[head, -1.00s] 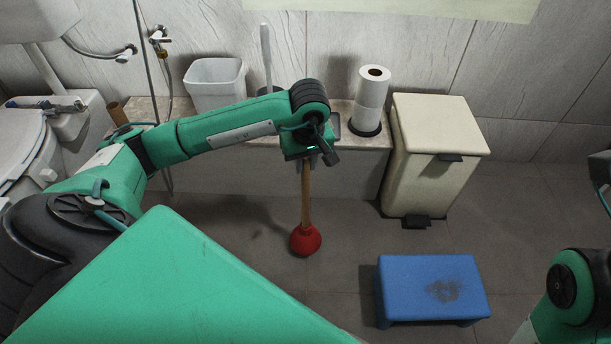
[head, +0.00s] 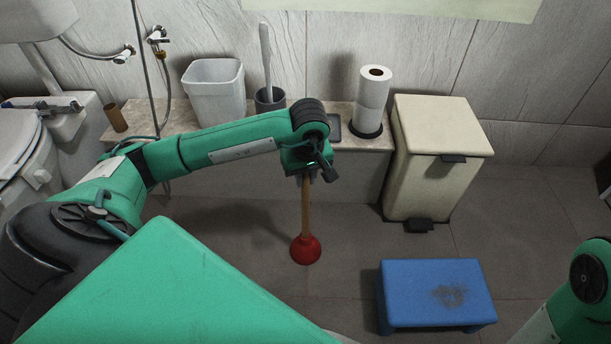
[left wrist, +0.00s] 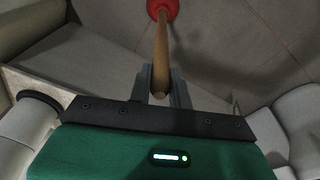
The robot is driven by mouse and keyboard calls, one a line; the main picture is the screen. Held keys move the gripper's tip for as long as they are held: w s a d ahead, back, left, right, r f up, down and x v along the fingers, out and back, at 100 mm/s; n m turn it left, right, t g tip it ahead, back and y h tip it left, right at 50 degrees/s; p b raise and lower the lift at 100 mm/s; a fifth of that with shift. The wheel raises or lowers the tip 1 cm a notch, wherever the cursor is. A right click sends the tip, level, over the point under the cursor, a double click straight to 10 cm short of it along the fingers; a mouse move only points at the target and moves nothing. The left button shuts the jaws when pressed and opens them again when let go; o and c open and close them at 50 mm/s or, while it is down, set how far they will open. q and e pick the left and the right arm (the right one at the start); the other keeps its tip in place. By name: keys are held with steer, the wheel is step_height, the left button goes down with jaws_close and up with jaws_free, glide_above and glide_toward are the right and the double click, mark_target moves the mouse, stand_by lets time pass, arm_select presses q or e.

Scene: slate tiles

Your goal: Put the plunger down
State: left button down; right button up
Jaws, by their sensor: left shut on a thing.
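The plunger has a wooden handle and a red rubber cup (head: 306,250). It hangs or stands upright, cup down, over the grey tiled floor in the head view. I cannot tell for sure whether the cup touches the floor. My left gripper (head: 308,176) is shut on the top part of the handle. In the left wrist view the gripper fingers (left wrist: 161,88) close around the wooden handle (left wrist: 161,55), and the red cup is at the top edge, partly cut off. My right arm shows at the right edge of the head view, but its gripper is not visible.
A blue step stool (head: 436,284) stands right of the plunger. A cream pedal bin (head: 432,165) is behind it. A toilet (head: 25,150) is at left. Floor around the cup is clear.

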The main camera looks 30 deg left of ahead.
arm_select(q)
steer(key=c, duration=1.3)
jaws_free()
